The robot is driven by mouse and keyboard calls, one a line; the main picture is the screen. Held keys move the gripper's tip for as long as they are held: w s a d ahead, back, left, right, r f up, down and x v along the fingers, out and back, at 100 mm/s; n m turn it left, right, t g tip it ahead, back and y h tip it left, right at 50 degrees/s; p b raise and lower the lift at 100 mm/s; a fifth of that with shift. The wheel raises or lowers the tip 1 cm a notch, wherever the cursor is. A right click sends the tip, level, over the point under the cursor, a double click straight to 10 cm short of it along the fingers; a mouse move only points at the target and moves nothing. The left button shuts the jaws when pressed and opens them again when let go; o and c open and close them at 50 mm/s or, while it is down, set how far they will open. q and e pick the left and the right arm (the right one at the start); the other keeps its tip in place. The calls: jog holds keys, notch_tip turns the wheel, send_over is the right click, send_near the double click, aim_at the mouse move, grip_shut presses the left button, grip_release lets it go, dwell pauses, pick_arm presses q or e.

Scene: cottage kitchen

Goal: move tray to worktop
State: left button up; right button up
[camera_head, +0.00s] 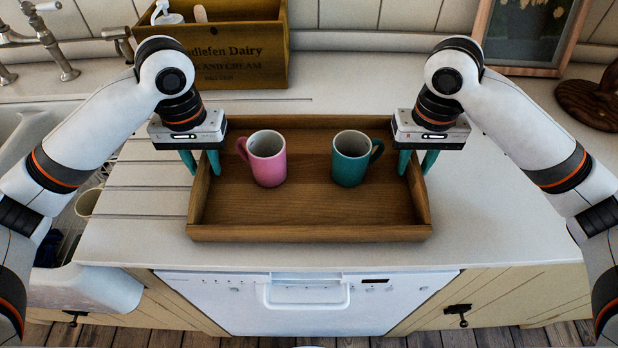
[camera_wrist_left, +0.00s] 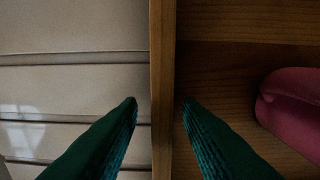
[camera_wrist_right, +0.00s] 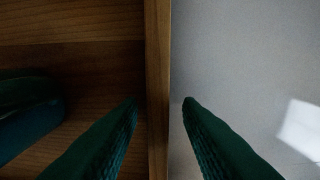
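The wooden tray (camera_head: 310,233) rests on the white worktop (camera_head: 490,215), above the dishwasher. A pink mug (camera_head: 266,160) and a teal mug (camera_head: 350,160) stand upright in it. My left gripper (camera_head: 203,168) is at the tray's left end. In the left wrist view its open fingers (camera_wrist_left: 160,103) sit either side of the left wall (camera_wrist_left: 162,60), with gaps. My right gripper (camera_head: 415,168) is at the right end. In the right wrist view its open fingers (camera_wrist_right: 160,103) straddle the right wall (camera_wrist_right: 157,60), also with gaps.
A wooden dairy crate (camera_head: 235,60) with a bottle stands behind the tray at left. A sink (camera_head: 40,125) and tap (camera_head: 50,45) are at far left, beside a grooved drainer (camera_head: 140,200). A picture frame (camera_head: 530,35) leans at back right. Worktop right of the tray is clear.

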pick_arm(q)
jog(key=shift+r, duration=0.1)
pick_arm(e)
jog(key=shift+r, duration=0.3)
pick_arm(q)
notch_tip(320, 180, up, 12)
pick_arm(e)
notch_tip(320, 180, up, 12)
jog(key=shift+f, duration=0.25)
dwell(0.4)
dwell(0.4)
